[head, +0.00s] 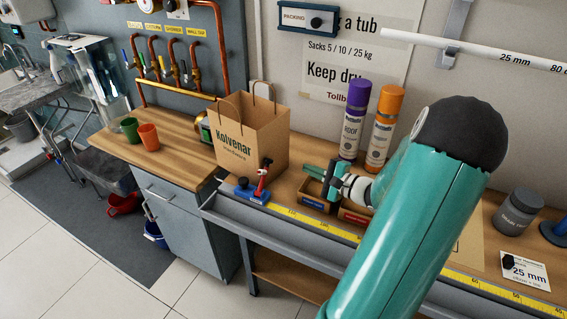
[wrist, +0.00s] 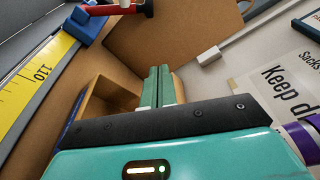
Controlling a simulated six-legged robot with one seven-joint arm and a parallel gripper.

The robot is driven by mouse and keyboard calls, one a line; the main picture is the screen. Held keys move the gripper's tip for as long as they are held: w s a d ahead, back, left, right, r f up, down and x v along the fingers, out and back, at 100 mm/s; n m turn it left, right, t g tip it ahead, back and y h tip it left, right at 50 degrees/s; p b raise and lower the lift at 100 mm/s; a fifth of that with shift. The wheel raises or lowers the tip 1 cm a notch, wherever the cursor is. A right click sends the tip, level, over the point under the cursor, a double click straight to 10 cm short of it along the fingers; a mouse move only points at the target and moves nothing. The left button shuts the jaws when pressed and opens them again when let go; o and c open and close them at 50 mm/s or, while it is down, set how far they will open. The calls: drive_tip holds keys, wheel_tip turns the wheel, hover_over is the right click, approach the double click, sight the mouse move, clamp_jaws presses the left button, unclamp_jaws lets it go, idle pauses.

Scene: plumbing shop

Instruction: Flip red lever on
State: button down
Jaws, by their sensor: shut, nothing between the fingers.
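The red lever (head: 263,178) stands roughly upright, tilted slightly, on a blue base (head: 247,191) near the bench's front edge. Its top end is dark. In the wrist view the blue base (wrist: 84,24) and part of the red lever (wrist: 97,10) show at the top edge, cut off by the frame. My gripper (head: 326,180) is shut and empty, to the right of the lever and apart from it, above small open wooden boxes. In the wrist view the green fingers (wrist: 158,80) lie side by side, pointing toward the paper bag.
A Kolvenar paper bag (head: 251,140) stands just behind the lever. A purple-capped can (head: 353,122) and an orange-capped can (head: 385,129) stand behind my gripper. A wooden box (head: 314,194) lies beneath it. A yellow measuring tape (head: 325,226) runs along the front edge.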

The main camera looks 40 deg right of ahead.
drive_tip(key=w, duration=0.4)
drive_tip(key=w+a, duration=0.1)
drive_tip(key=w, duration=0.2)
drive_tip(key=shift+f, duration=0.35)
drive_tip(key=shift+a+r, duration=0.35)
drive_tip(key=shift+a, duration=0.3)
drive_tip(key=shift+a+r, duration=0.35)
drive_tip(key=shift+a, duration=0.25)
drive_tip(key=shift+w+a+r, duration=0.1)
drive_tip(key=shift+w+a, duration=0.05)
drive_tip(key=shift+a, duration=0.25)
drive_tip(key=shift+a+r, duration=0.1)
drive_tip(key=shift+a, duration=0.05)
drive_tip(key=shift+a+r, duration=0.15)
